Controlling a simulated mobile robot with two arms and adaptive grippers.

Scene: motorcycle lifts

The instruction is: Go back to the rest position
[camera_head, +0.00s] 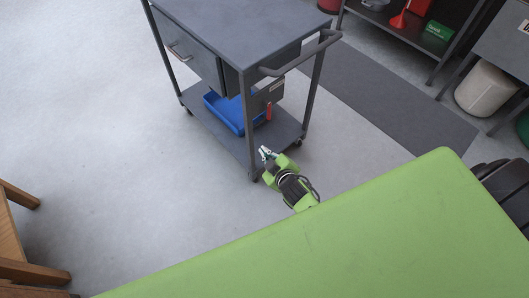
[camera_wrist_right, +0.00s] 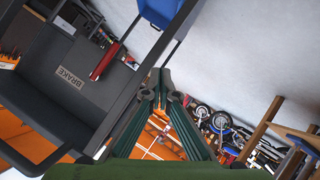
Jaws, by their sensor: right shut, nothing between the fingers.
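My right gripper (camera_head: 267,154) is small in the head view, low in front of the grey tool trolley (camera_head: 235,22), by its lower shelf and near front leg. It holds nothing. In the right wrist view its two dark green fingers (camera_wrist_right: 160,90) come together at the tips with nothing between them. Whether the gripper touches the trolley I cannot tell. My left gripper is in neither view.
A blue bin (camera_head: 226,112) and a red-handled item (camera_head: 268,111) are at the trolley's lower part. A dark mat (camera_head: 385,98) lies to its right. A wooden stool or bench (camera_head: 25,262) stands at left. Pale floor (camera_head: 100,130) left of the trolley is clear.

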